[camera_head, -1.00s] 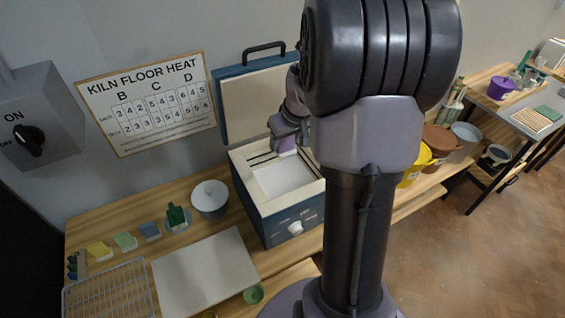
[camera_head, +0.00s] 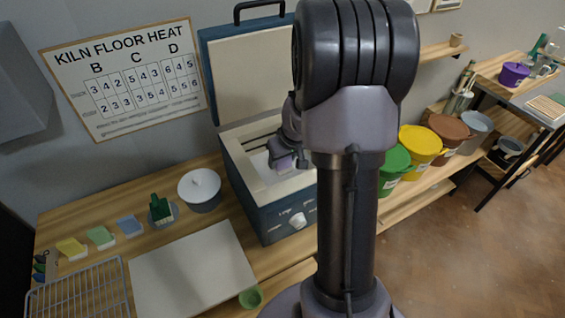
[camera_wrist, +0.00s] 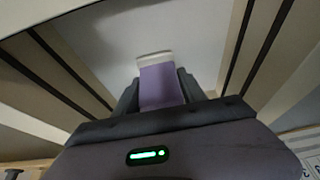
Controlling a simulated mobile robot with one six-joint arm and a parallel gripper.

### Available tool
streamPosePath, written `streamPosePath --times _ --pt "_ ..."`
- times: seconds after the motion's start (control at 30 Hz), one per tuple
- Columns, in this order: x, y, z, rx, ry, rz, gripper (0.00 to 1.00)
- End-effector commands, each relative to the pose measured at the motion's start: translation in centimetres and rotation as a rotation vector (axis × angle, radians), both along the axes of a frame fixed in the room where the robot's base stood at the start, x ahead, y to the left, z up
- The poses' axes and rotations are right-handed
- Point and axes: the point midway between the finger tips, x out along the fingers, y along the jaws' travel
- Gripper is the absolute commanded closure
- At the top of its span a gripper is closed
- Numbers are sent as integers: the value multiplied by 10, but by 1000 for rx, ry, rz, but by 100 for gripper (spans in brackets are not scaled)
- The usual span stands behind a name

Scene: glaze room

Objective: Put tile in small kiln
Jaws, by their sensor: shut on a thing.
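A purple tile with a pale edge (camera_wrist: 160,84) is held between the fingers of my gripper (camera_wrist: 158,92) in the wrist view. The small kiln (camera_head: 273,208) is a blue box with a pale rim, its lid (camera_head: 249,75) raised at the back. In the head view my gripper (camera_head: 286,162) is down inside the kiln opening, with a bit of the purple tile at its tip. The pale kiln floor (camera_wrist: 195,45) lies beyond the tile in the wrist view. I cannot tell whether the tile touches the floor. My arm hides the kiln's right side.
A pale board (camera_head: 190,275), a wire rack (camera_head: 78,300) and several colored test tiles lie on the bench further left. Colored buckets (camera_head: 420,146) stand to the right. Dark heating rods (camera_wrist: 265,45) line the kiln walls.

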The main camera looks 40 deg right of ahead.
Motion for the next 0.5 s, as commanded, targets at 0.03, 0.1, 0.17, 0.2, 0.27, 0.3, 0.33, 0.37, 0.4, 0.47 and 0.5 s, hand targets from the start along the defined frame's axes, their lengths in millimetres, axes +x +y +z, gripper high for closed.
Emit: streamPosePath --times 0.03,0.1,0.17,0.2,0.27,0.3,0.33,0.37,0.4,0.47,0.5 --pt "0 0 2 0 -1 0 97" --pt "0 0 2 0 -1 0 97" --pt "0 0 2 0 -1 0 97" --pt "0 0 0 0 -1 0 97" --pt "0 0 -2 0 -1 0 97" --pt "0 0 -2 0 0 0 50" --pt "0 0 -1 0 0 0 44" --pt "0 0 -1 1 0 0 38" --pt "0 0 -1 0 0 0 30" --pt "0 0 -1 0 0 0 30" --pt "0 0 -1 1 0 0 30"
